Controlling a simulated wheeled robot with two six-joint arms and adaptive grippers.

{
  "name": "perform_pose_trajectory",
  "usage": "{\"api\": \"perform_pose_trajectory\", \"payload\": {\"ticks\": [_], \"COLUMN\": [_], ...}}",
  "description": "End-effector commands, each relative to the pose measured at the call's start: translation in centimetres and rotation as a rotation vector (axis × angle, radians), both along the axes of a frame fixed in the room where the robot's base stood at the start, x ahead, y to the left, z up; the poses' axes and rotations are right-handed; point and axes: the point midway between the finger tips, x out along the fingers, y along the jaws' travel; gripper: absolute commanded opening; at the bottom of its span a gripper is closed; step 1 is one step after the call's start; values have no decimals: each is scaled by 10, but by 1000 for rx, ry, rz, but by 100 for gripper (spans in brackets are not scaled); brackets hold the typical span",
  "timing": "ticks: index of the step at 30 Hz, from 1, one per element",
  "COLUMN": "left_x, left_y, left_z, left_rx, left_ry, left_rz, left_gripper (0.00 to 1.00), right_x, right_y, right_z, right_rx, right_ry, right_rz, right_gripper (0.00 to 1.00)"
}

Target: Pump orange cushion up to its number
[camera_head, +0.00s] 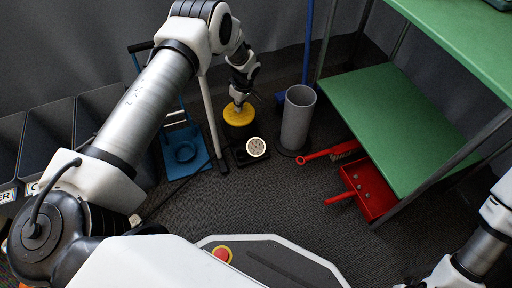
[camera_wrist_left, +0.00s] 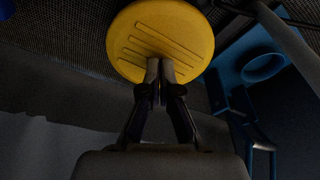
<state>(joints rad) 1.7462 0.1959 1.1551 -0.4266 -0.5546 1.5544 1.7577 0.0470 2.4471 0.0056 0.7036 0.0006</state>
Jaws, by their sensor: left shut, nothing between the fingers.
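A round yellow disc (camera_head: 239,115) with ribs on top lies low near the back wall, beside a round white dial-like face (camera_head: 257,147) on a dark base. The dial's markings are too small to read. My left gripper (camera_head: 238,102) is shut and empty, pointing down at the disc. In the left wrist view the closed fingertips (camera_wrist_left: 159,72) overlap the ribbed top of the yellow disc (camera_wrist_left: 185,32); I cannot tell whether they press it. No orange cushion is clearly identifiable. My right arm shows at the lower right, its gripper outside the picture.
A grey cylinder (camera_head: 298,118) stands right of the disc. A blue item (camera_head: 186,165) and a pale upright post (camera_head: 210,118) are left. Grey bins (camera_head: 50,130) stand far left.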

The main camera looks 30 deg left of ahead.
Motion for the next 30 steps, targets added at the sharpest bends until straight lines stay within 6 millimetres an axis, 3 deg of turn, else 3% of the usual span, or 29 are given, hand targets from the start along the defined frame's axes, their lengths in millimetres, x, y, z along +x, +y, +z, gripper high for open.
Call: {"api": "perform_pose_trajectory", "payload": {"ticks": [28, 30], "left_x": [0, 0], "left_y": [0, 0], "left_z": [-50, -47], "left_rx": [0, 0], "left_ry": [1, 0], "left_rz": [-1, -1], "left_gripper": [0, 0], "right_x": [0, 0], "right_y": [0, 0], "right_z": [-30, -28], "right_rx": [0, 0], "right_ry": [0, 0], "right_rz": [0, 0], "right_gripper": [40, 40]}}
